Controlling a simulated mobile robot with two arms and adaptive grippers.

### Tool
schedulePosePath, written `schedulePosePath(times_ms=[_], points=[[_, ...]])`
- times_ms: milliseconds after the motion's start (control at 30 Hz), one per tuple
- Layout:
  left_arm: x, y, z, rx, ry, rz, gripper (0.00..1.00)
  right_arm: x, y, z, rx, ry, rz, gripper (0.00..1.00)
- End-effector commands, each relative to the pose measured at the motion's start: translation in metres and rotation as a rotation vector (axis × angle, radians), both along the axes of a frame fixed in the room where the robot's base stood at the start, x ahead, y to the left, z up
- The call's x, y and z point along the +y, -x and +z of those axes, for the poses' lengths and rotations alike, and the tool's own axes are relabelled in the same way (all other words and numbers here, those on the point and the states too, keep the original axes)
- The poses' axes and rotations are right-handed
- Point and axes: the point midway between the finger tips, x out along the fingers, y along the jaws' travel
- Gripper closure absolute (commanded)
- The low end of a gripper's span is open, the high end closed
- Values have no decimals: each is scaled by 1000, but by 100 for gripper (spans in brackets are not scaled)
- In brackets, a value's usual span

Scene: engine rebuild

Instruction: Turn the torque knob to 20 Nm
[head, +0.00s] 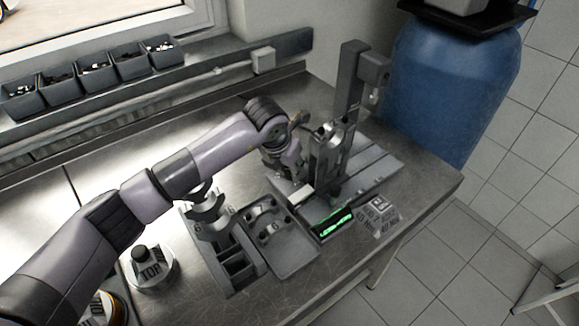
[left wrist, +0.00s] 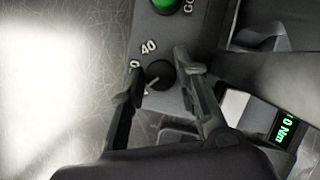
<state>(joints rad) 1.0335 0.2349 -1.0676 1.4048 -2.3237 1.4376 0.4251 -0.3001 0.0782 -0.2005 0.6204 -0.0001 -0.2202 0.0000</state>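The torque knob (left wrist: 158,75) is small, round and black with a pale pointer line, in the left wrist view. A printed "40" stands beside it, and another number ending in 0 is partly covered by a finger. My left gripper (left wrist: 158,78) is open, with one finger on each side of the knob. A gap shows on the left finger's side; I cannot tell whether the right finger touches. The green-lit display (left wrist: 284,130) reads "0 Nm", with any leading digit unclear; it also shows in the head view (head: 333,223). I cannot make out the knob in the head view. My right gripper is not in view.
A green button (left wrist: 167,4) is near the knob. In the head view, an upright post (head: 349,85) stands behind my left gripper. A lettered plate (head: 380,213) lies right of the display. A grey tray (head: 290,262) is in front.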

Motion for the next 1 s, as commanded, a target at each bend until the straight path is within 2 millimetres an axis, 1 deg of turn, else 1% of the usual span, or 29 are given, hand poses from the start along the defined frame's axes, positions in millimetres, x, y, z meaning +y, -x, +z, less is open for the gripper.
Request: schedulePosePath(times_ms=[33,233,467,567,667,767,1000], points=[[0,0,0,0,0,0,66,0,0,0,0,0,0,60],[0,0,0,1,0,-1,54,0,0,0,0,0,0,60],[-1,1,0,1,0,-3,54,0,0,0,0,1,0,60],[-1,1,1,1,2,-3,54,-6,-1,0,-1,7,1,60],[1,2,7,-1,1,-4,54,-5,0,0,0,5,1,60],[4,6,20,-2,1,-2,54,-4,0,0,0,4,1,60],[12,18,54,-2,-1,-1,54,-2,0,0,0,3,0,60]])
